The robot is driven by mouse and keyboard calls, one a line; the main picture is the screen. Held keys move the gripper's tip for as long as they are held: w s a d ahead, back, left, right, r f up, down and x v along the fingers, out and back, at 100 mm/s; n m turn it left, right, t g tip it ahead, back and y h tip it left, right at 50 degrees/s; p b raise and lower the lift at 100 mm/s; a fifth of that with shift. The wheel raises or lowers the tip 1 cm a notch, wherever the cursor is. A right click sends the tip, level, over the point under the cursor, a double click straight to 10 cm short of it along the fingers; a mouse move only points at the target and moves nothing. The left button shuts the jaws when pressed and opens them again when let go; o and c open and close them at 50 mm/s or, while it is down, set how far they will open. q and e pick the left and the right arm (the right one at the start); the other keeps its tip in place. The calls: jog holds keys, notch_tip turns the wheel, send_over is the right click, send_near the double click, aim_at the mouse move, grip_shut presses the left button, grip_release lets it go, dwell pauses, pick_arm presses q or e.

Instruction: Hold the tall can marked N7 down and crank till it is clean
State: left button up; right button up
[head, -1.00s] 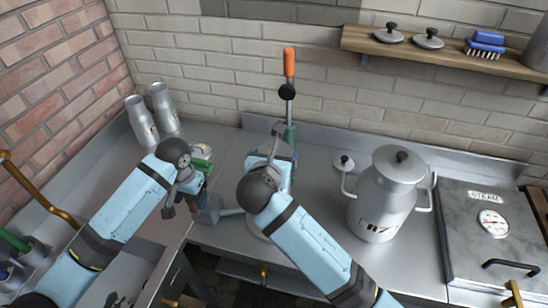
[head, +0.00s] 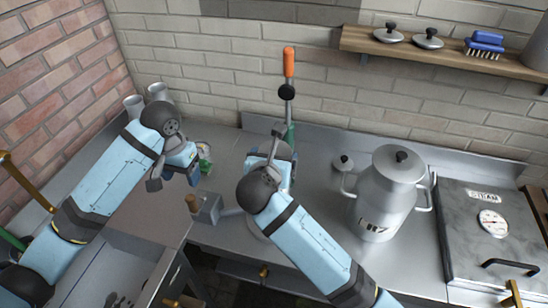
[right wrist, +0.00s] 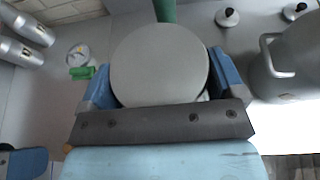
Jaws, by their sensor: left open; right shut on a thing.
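My right gripper (head: 270,165) is shut on a round grey thing, which shows as a flat disc (right wrist: 160,65) between its blue fingers in the right wrist view. I see no marking on this disc, and my arm hides most of the thing in the head view. A grey box (head: 208,208) with a brown crank handle (head: 193,203) stands left of it. My left gripper (head: 174,182) is open and empty, above and left of the handle, apart from it. A large lidded can (head: 385,195) stands upright at right; its dark marking ends in 7, its first character is unclear.
A post with an orange grip (head: 289,65) rises behind my right gripper. A round gauge with a green part (head: 204,165) lies behind the box. Two grey cans (head: 134,105) stand at the back left. A small lid (head: 343,162) and a steam cabinet (head: 490,250) are at right.

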pick_arm(q)
jog(key=shift+r, duration=0.15)
pick_arm(e)
jog(key=shift+f, duration=0.1)
jog(key=o, duration=0.9)
pick_arm(q)
jog(key=shift+f+b, duration=0.55)
pick_arm(e)
jog(key=v, duration=1.3)
jog(key=shift+s+r, duration=0.25)
jog(key=shift+s, duration=0.05)
